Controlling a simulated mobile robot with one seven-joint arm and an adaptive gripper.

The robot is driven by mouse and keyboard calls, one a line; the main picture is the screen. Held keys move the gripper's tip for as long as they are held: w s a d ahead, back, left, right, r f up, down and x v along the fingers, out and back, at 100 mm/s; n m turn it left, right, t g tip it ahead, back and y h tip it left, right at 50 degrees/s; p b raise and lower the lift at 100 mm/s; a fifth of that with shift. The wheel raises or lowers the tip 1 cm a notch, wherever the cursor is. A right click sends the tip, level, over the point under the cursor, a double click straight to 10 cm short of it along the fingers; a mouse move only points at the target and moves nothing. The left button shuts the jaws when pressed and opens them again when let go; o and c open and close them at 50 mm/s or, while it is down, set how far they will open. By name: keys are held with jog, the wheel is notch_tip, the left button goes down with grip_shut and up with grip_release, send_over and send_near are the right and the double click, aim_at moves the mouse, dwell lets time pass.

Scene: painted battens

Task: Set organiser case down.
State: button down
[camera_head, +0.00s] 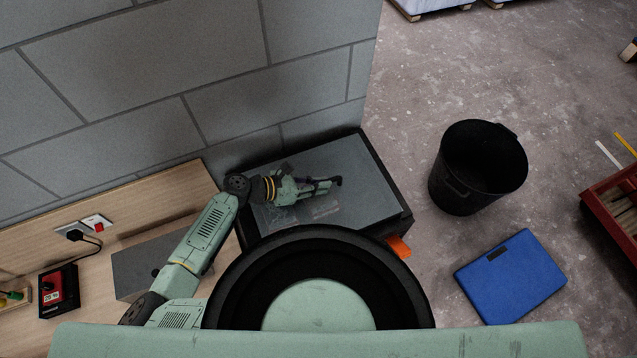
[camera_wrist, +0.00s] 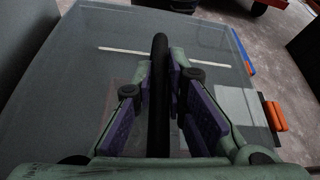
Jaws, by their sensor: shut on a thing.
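The organiser case (camera_head: 365,165) is a broad dark box with a grey, see-through-looking lid. It lies roughly level beside the block wall, in front of my body. Orange latches show at its edge in the wrist view (camera_wrist: 275,115). My gripper (camera_head: 325,184) is over the lid, its purple-padded fingers shut on a long black bar (camera_wrist: 160,95) that looks like the case's handle. A pale strip and a light patch show on the lid. My body hides the near side of the case. I cannot tell whether its underside touches anything.
A black bucket (camera_head: 478,165) and a blue case (camera_head: 512,276) stand on the concrete floor to the right. A red crate (camera_head: 610,205) is at the far right. A wooden worktop (camera_head: 150,205) with a red-and-black device (camera_head: 58,292) lies left. Floor between case and bucket is clear.

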jog(key=shift+r, duration=0.1)
jog(key=c, duration=1.5)
grip_release()
jog(key=shift+c, duration=0.2)
jog(key=shift+f, duration=0.2)
jog(key=v, duration=1.2)
jog(key=shift+a, duration=0.1)
